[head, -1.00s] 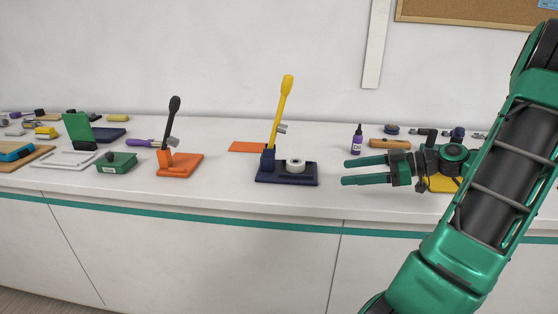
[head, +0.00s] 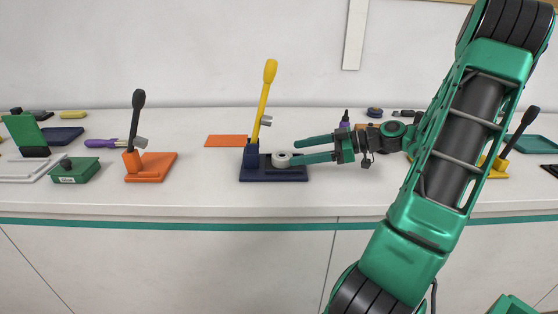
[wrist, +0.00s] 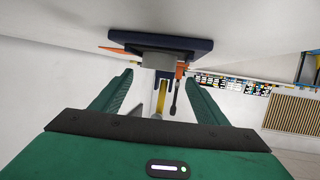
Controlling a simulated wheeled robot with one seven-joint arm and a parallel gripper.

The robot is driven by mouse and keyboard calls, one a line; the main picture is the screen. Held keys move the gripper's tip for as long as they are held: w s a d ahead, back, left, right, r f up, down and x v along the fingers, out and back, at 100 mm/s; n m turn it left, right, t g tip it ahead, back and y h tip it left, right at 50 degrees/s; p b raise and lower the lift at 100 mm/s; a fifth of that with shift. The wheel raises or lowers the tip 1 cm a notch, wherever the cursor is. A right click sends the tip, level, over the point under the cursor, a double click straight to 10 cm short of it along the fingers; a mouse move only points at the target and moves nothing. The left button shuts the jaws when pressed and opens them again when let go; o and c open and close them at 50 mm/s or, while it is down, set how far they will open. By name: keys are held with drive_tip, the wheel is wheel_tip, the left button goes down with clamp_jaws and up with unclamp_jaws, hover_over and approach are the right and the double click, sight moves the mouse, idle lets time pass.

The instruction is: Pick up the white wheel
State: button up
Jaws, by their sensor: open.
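The white wheel (head: 282,159) lies on the dark blue base (head: 285,175) of a stand with a tall yellow lever (head: 264,98). My gripper (head: 296,150) is open and points left at the wheel from its right side. In the head view the nearer fingertip overlaps the wheel's right edge; I cannot tell whether it touches. In the wrist view the wheel shows as a grey shape (wrist: 158,63) beyond the gap between the open fingers, against the blue base (wrist: 165,43). Nothing is held.
An orange stand with a black lever (head: 150,168) and a green box (head: 76,170) stand to the left. An orange sheet (head: 227,141) lies behind the blue base. A purple bottle (head: 345,121) stands behind my gripper. The white counter (head: 215,190) is clear in front.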

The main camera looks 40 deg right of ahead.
sight(279, 155)
drive_tip(key=x, duration=0.4)
drive_tip(key=shift+w+f, duration=0.35)
drive_tip(key=shift+w, duration=0.05)
drive_tip(key=c, duration=1.3)
drive_tip(key=shift+c, duration=0.2)
